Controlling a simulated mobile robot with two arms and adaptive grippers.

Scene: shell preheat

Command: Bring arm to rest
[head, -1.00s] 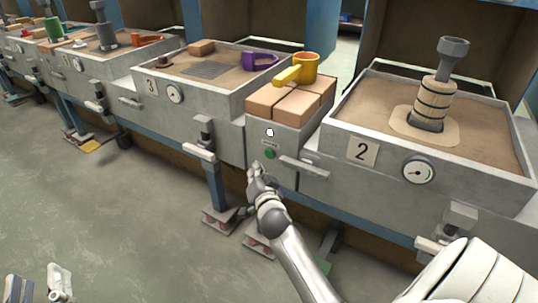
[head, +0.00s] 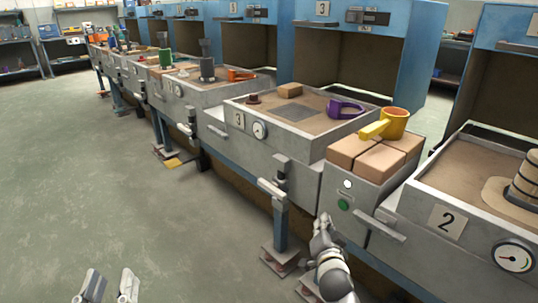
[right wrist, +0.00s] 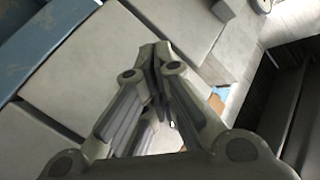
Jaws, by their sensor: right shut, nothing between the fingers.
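My right gripper (head: 322,225) is in front of the grey brick-topped cabinet, just left of its green button (head: 343,204) in the head view. In the right wrist view its fingers (right wrist: 157,50) meet at the tips, shut with nothing between them. Grey panels (right wrist: 100,65) fill the view behind them. My left gripper (head: 107,285) shows at the bottom left of the head view, over the floor. Its two fingers stand apart with nothing between them.
A yellow ladle (head: 392,124) lies on the bricks (head: 378,163). Station 2 (head: 447,222) is at the right. A pedal (head: 280,262) stands out low in front. The floor (head: 130,220) at left is clear.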

